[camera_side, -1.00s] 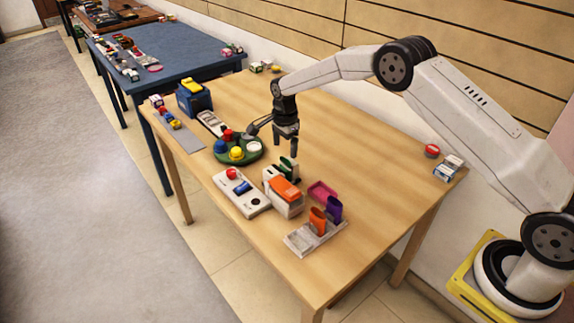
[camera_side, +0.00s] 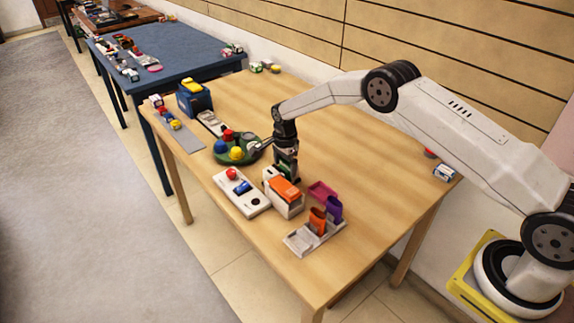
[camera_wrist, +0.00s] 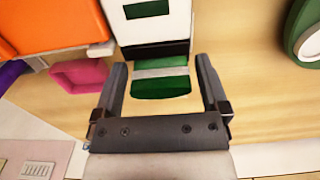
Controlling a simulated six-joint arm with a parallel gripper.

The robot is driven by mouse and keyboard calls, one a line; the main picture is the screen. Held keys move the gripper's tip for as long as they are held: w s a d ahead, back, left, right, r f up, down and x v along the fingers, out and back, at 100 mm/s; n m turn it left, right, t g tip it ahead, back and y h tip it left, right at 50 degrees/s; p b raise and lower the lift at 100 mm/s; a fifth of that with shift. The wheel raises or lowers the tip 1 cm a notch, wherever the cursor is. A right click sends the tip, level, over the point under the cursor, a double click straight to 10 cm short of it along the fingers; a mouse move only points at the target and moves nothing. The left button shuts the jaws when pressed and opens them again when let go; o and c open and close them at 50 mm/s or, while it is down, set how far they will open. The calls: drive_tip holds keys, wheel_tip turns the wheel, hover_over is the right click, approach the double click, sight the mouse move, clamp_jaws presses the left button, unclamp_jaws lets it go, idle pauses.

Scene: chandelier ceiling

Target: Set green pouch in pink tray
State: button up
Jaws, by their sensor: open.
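The green pouch (camera_wrist: 161,87), with a pale band across it, shows in the wrist view between the two fingers of my gripper (camera_wrist: 160,66). The fingers are open, one on each side of it, with gaps visible. In the side view my gripper (camera_side: 286,165) points down just behind the white holder (camera_side: 283,206) and largely hides the pouch. The small pink tray (camera_side: 322,190) lies on the table to the right of the holder. It also shows at the left of the wrist view (camera_wrist: 80,75), and looks empty.
An orange pouch (camera_side: 285,190) rests on the white holder. A pale rack (camera_side: 313,238) with orange and purple pouches stands in front of the pink tray. A green round tray (camera_side: 237,151) with colored pieces is left of my gripper.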

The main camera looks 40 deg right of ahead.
drive_tip(key=c, duration=1.1)
drive_tip(key=shift+a+r, duration=0.1)
drive_tip(key=shift+r, duration=0.15)
drive_tip(key=shift+r, duration=3.6)
